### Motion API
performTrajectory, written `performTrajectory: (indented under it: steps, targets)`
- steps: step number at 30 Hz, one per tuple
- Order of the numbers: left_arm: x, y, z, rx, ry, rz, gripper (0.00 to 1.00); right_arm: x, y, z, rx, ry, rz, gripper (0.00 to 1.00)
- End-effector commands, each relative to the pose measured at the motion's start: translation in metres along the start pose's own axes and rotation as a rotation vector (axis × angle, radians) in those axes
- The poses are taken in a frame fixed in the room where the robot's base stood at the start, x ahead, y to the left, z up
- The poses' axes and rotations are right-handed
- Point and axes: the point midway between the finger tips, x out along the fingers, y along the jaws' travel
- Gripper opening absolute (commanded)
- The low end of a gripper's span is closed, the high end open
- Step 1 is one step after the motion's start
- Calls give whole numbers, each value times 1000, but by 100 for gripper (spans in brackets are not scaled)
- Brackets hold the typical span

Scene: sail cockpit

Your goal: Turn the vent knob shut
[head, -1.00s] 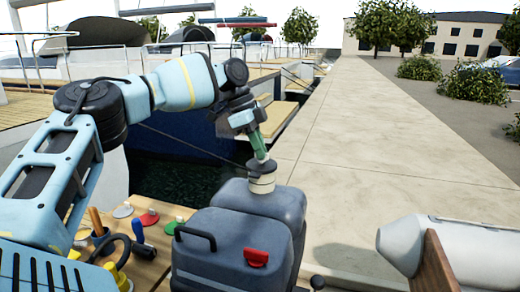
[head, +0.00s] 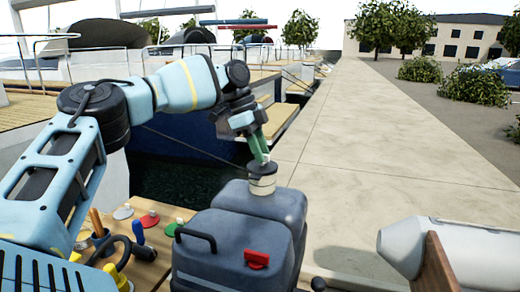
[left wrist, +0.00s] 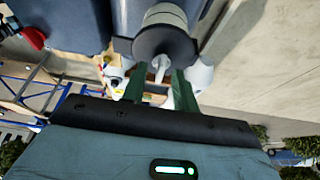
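A short cream post with a dark round cap (head: 262,176) stands on top of the blue-grey tank (head: 232,255); it looks like the vent knob. In the left wrist view the dark disc (left wrist: 165,42) shows with a pale pointed tab (left wrist: 160,70) on it. My left gripper (head: 259,157) points down at the cap from above. In the left wrist view its two green fingers (left wrist: 159,90) are apart, one on each side of the tab, with gaps visible. Contact with the tab cannot be told. My right gripper is not in view.
The tank has a black handle (head: 196,236) and a red latch (head: 256,260). A wooden bench (head: 150,262) at left holds tools and coloured round-based items. A grey cylinder (head: 455,252) with a wooden piece lies at right. The pale quay (head: 370,150) is clear.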

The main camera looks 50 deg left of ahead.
Motion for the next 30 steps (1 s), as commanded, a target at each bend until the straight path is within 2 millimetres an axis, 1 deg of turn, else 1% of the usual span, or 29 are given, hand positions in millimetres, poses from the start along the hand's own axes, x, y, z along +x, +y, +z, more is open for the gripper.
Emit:
performTrajectory:
  steps: [5,8,15,18,23,30]
  targets:
    - [-7,-1,0,-1,2,-3,29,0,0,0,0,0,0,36]
    - [-20,-1,-1,0,2,-5,29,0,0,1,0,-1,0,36]
    - [-58,0,-1,0,1,-4,29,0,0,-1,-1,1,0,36]
    - [-70,-1,-1,-1,0,-3,29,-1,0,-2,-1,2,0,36]
    - [-78,0,0,0,0,-1,29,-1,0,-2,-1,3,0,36]
    - [-78,0,0,0,0,0,29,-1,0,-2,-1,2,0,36]
